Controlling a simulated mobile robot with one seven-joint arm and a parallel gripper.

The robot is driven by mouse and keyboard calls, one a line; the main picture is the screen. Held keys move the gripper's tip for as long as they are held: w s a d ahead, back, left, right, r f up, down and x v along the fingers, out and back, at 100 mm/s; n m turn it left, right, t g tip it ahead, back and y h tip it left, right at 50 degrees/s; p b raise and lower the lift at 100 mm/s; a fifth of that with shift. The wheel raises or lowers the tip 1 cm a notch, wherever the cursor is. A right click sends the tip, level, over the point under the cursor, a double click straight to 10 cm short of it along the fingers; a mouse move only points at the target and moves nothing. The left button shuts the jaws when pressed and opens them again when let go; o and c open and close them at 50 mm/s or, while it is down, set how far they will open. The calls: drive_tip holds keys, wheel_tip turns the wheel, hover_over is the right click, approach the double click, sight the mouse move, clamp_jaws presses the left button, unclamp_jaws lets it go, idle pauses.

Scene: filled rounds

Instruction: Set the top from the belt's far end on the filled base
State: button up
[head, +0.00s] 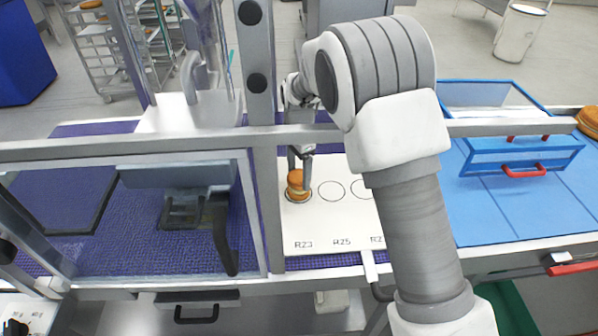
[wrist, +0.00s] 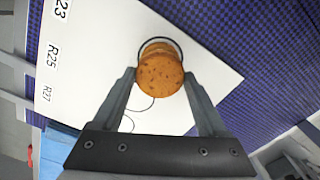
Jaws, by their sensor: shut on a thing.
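My gripper (wrist: 160,76) is shut on a round, browned top (wrist: 160,76), with one finger at each side of it. In the head view my gripper (head: 300,160) points down over the white board. The top (head: 295,178) is right over the filled base (head: 298,194), which stands on the board at R23. In the wrist view the filled base (wrist: 157,47) shows just past the top's edge, inside a drawn circle, mostly hidden by the top. I cannot tell whether top and base touch.
The white board (head: 320,232) has empty drawn circles at R25 and R27. A grey machine frame (head: 262,150) stands close on the left. A blue-framed clear lid with a red handle (head: 523,171) and the blue belt (head: 500,210) are on the right, with another round (head: 589,121) at its far end.

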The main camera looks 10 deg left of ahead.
drive_tip(key=shift+f+b, duration=0.5)
drive_tip(key=shift+f, duration=0.35)
idle(0.6)
drive_tip(key=o, duration=0.8)
drive_tip(key=shift+r, duration=0.15)
drive_tip(key=shift+r+p, duration=2.35)
drive_tip(key=shift+r, duration=1.1)
